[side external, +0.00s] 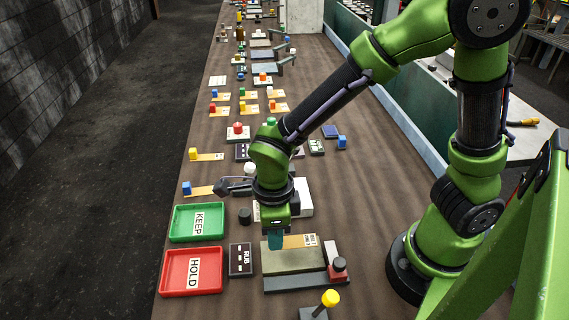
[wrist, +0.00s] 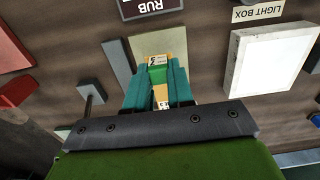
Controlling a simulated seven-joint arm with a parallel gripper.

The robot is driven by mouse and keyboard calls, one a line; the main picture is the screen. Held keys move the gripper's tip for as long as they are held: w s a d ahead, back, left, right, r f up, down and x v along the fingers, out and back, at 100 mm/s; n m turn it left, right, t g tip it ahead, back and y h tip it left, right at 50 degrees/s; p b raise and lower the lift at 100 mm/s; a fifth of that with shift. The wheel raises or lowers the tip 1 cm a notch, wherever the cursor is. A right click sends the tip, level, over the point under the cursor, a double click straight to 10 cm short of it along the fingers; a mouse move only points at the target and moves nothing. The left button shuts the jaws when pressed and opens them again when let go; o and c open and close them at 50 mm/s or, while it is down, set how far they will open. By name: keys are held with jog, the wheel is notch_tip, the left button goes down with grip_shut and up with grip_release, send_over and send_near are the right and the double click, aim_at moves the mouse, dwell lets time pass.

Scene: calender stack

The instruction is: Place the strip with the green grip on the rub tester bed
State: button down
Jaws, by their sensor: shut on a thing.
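My gripper (side external: 276,243) points down over the rub tester bed (side external: 300,264), near its far left part. In the wrist view its two teal fingers (wrist: 157,82) are closed on the green grip (wrist: 157,73) of an orange strip (wrist: 159,93). The strip (side external: 298,241) shows to the right of the fingers in the side view, with a white printed label at its end. It lies over the far edge of the pale bed (wrist: 172,40); I cannot tell whether it touches. The fingers hide the grip in the side view.
A black RUB sign (side external: 240,260), a red HOLD tray (side external: 165,275) and a green KEEP tray (side external: 176,222) stand left. A black and red knob block (side external: 338,267) is at the bed's right. The white light box (wrist: 270,60) is close by. A yellow-knobbed post (side external: 329,298) stands in front.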

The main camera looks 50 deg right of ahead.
jog(key=shift+f, duration=1.85)
jog(key=shift+f, duration=0.2)
jog(key=c, duration=1)
grip_release()
jog(key=shift+r, duration=0.15)
